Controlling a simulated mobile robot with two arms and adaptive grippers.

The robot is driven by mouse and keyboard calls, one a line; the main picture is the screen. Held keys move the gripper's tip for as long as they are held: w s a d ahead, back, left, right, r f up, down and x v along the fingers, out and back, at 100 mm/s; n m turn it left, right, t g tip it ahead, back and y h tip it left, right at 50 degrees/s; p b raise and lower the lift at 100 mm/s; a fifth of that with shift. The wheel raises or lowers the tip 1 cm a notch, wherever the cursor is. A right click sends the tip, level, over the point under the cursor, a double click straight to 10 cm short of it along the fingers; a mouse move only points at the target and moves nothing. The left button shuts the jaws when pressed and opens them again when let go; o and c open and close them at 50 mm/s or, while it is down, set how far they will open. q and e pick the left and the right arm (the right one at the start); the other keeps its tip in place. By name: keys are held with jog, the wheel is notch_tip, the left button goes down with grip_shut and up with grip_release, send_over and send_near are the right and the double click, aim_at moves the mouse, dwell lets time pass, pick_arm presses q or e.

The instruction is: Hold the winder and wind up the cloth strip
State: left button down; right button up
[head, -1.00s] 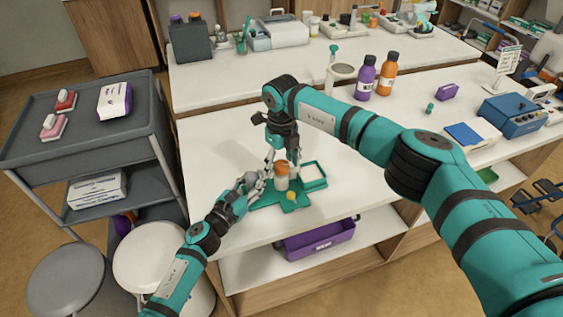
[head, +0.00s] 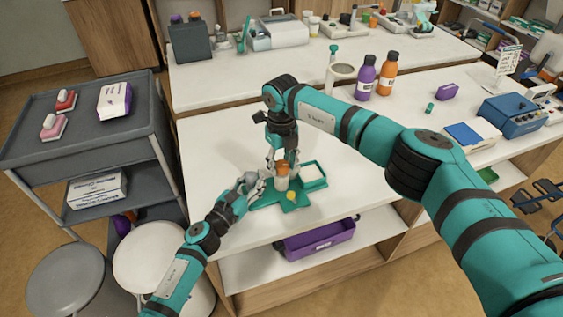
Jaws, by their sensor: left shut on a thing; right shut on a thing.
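The teal winder (head: 266,205) stands near the front edge of the white table. On it is an upright pale roll (head: 281,184) with an orange-brown top (head: 282,168); a small yellow knob (head: 291,195) is in front. I take the pale roll to be the cloth strip; its loose end cannot be made out. My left gripper (head: 258,184) is shut at the winder's left side, by the roll. My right gripper (head: 283,158) points down from above and is shut at the orange-brown top. Its fingers partly hide what it grips.
A purple bin (head: 318,243) sits on the shelf below. Purple (head: 366,79) and orange (head: 387,77) bottles and a white cup (head: 341,81) stand behind. The tabletop left of the winder is clear.

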jog(key=m, duration=1)
jog(key=shift+m, duration=0.3)
jog(key=m, duration=1)
dwell(0.5)
jog(key=o, duration=1.2)
jog(key=shift+r, duration=0.15)
